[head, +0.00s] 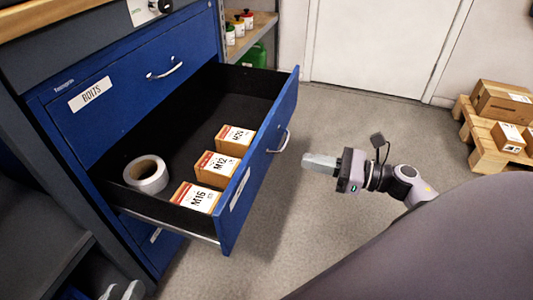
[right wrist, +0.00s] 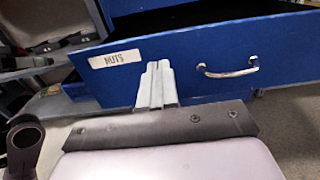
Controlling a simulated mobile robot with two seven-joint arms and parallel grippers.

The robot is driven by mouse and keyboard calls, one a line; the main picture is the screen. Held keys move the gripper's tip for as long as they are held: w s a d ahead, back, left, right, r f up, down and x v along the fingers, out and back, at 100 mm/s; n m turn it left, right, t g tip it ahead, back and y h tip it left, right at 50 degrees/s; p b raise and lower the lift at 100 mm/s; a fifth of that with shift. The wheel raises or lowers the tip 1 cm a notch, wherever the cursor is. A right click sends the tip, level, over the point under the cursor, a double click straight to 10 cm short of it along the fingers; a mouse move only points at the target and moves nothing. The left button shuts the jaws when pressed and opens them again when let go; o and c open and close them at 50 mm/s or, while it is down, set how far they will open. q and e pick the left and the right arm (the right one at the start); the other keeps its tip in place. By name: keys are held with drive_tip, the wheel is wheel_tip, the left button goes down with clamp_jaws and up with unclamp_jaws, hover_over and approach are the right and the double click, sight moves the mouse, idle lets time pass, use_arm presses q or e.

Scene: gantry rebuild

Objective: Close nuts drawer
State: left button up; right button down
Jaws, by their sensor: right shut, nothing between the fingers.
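The nuts drawer (head: 228,212) is blue with a dark inside and stands pulled far out of the blue cabinet. Its front carries a metal handle (head: 283,141) and a white label, which reads NUTS in the right wrist view (right wrist: 115,58). My right gripper (head: 306,162) is shut and empty in front of the drawer, to the right of its handle in the head view, with a gap between. Its fingers (right wrist: 157,85) point toward the drawer front in the right wrist view. My left gripper (head: 121,291) shows only pale, parted fingertips at the bottom left edge.
The drawer holds a tape roll (head: 147,174) and three labelled boxes, one marked M16 (head: 196,197). The bolts drawer (head: 105,95) above is shut. A pallet with cartons (head: 503,105) stands at the far right. The floor (head: 335,115) before the drawer is clear.

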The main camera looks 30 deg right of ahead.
sight(256, 150)
drive_tip(key=b+x, duration=0.1)
drive_tip(key=x, duration=0.9)
drive_tip(key=shift+w, duration=0.1)
use_arm(q)
drive_tip(key=shift+a, duration=0.45)
use_arm(e)
drive_tip(key=shift+w+a, duration=0.15)
drive_tip(key=shift+a, duration=0.05)
drive_tip(key=shift+a, duration=0.1)
